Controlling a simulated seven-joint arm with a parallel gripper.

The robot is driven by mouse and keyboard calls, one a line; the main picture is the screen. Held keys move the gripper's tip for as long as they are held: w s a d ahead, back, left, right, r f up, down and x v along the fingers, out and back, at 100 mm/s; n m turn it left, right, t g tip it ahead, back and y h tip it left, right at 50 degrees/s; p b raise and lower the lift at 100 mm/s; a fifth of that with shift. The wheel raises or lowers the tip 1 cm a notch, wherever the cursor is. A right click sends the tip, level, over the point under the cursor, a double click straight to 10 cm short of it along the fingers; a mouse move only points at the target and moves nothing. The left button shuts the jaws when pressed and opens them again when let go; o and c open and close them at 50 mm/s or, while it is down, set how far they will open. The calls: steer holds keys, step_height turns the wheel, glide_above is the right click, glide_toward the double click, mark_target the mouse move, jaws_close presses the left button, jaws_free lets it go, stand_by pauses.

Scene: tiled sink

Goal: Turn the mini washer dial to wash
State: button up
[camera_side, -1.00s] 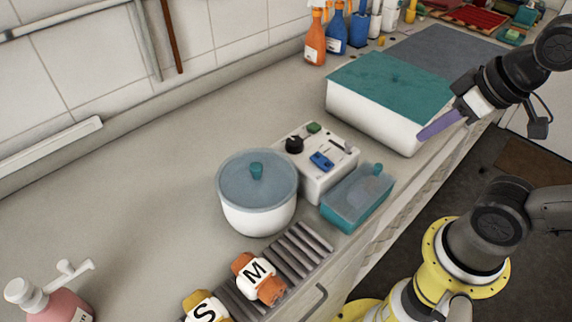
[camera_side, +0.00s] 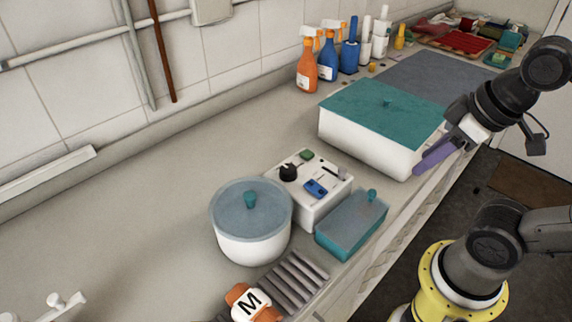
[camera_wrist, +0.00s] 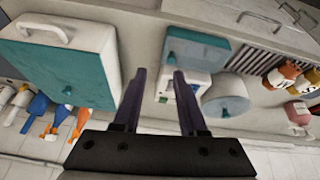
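The mini washer is a white control box (camera_side: 322,208) beside a round white tub (camera_side: 252,247) with a translucent blue lid. On its top are a black dial (camera_side: 288,172), a blue switch (camera_side: 315,188) and a green button (camera_side: 305,155). Markings are too small to read. My gripper (camera_side: 418,170) has purple fingers and hangs at the right, beside the large teal-lidded box, well apart from the dial. In the wrist view my gripper (camera_wrist: 161,73) is open and empty, with the tub (camera_wrist: 226,97) to its right. The dial cannot be made out there.
The large white box with a teal lid (camera_side: 380,108) stands behind the washer, close to my gripper. A teal container (camera_side: 352,225) sits at the washer's front right. An orange bottle marked M (camera_side: 252,303) is near the ribbed rack (camera_side: 290,280).

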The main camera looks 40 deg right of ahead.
steer(key=o, duration=0.5)
steer(key=r, duration=0.1)
steer(key=r+n, duration=0.1)
steer(key=r, duration=0.1)
steer(key=w+r+n, duration=0.1)
steer(key=shift+w+d+r+g+h, duration=0.1)
steer(key=shift+d+r+g+h, duration=0.2)
steer(key=shift+r+g, duration=0.1)
steer(key=shift+c, duration=0.2)
step_height(320, 180, up, 6)
steer(key=n+g+h, duration=0.3)
steer(key=n+g, duration=0.2)
steer(key=n, duration=0.4)
glide_above(288, 168)
steer(key=w+a+f+n+g, duration=0.1)
steer(key=w+a+f, duration=0.1)
steer(key=a+f, duration=0.45)
steer(key=x, duration=0.4)
steer(key=d+x, duration=0.1)
steer(key=x, duration=0.9)
steer(key=shift+w+d+r, duration=0.15)
steer(key=shift+d+r, duration=0.1)
steer(key=shift+d, duration=0.05)
jaws_close()
